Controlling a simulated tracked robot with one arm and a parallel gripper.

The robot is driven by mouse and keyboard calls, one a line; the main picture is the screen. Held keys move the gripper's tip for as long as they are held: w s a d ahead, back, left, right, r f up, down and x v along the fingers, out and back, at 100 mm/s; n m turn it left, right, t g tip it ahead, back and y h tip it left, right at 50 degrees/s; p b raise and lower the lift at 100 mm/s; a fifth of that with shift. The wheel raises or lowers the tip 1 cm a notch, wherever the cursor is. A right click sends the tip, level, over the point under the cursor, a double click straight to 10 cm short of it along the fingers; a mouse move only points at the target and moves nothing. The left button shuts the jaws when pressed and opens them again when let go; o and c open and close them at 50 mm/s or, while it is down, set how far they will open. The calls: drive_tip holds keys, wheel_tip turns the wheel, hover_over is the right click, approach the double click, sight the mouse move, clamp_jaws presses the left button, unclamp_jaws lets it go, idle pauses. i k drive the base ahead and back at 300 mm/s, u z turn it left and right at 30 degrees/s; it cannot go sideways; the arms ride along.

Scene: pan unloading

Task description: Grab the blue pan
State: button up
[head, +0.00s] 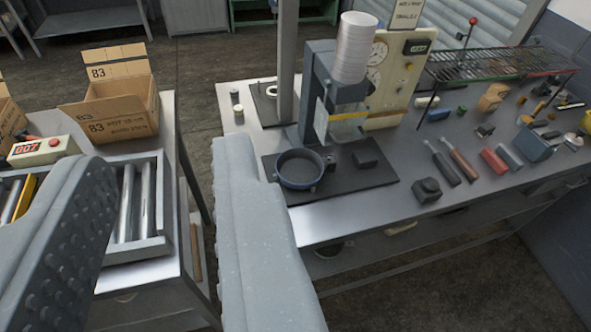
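The blue pan (299,170) is a small round dark blue-grey pan. It sits on a dark flat plate (345,192) on the metal workbench, below a dispenser-like machine. It looks dark inside; I cannot tell what it holds. My gripper (165,190) is open, with one large grey finger at the left and one in the middle of the view. Nothing is between the fingers. The pan is beyond the right finger and to its right, apart from it.
A machine (335,95) with a white stack stands behind the pan. Several tools and blocks, including a red block (493,161), lie on the bench at right. A roller table (145,265) with cardboard boxes (115,105) is at left. A floor gap separates the tables.

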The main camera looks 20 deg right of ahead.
sight(298, 169)
drive_tip(key=u, duration=0.1)
drive_tip(key=i, duration=1)
drive_tip(key=z, duration=0.1)
